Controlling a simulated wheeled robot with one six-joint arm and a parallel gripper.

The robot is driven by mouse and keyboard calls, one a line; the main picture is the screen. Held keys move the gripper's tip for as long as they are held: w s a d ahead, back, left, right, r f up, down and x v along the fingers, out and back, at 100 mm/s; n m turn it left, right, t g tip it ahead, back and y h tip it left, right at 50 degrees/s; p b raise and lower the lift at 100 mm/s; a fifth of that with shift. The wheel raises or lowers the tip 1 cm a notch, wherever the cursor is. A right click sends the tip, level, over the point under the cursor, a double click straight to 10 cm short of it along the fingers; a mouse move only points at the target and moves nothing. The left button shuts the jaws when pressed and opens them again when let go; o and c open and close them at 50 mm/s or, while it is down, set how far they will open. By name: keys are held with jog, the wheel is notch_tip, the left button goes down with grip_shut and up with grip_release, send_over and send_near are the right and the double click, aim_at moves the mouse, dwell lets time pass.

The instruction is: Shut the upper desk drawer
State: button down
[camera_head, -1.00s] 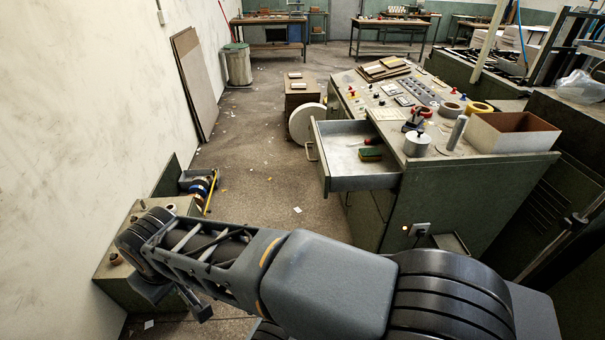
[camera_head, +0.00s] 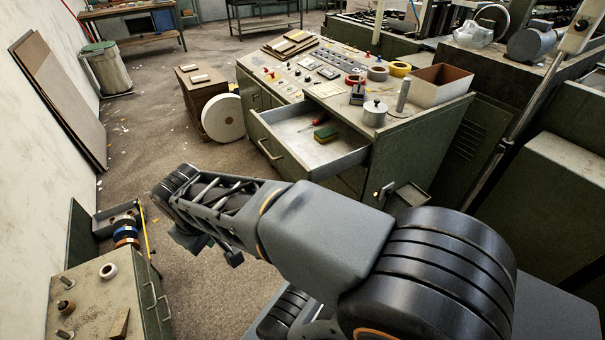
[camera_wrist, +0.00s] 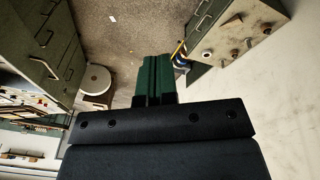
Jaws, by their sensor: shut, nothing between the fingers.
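The upper desk drawer (camera_head: 312,138) is pulled well out of the green desk (camera_head: 415,140) in the head view. In the head view my arm lies in front of the desk, left of and below the drawer, and the fingertips cannot be made out clearly.
A large white roll (camera_head: 222,118) stands by a brown box (camera_head: 200,88), close to the drawer's left. A low green cabinet (camera_head: 100,300) stands at the left wall. Pots, tape rolls and an open box (camera_head: 440,84) crowd the desktop. Floor between desk and cabinet is clear.

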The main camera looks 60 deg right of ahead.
jog(key=w+d+f+n+g+h+b, duration=0.25)
jog(key=d+f+g+h, duration=0.2)
jog(key=d, duration=0.35)
jog(key=w+d+f+n+g+h+b, duration=0.25)
jog(key=w+d+f+n+h, duration=0.2)
jog(key=d, duration=0.45)
jog(key=n+g+h+b, duration=0.2)
jog(key=n+h, duration=0.3)
jog(key=h, duration=0.1)
send_near(297, 173)
jog(key=x, duration=0.7)
jog(key=shift+d+f+p, duration=0.2)
jog(key=shift+d+p, duration=0.05)
jog(key=shift+p, duration=0.1)
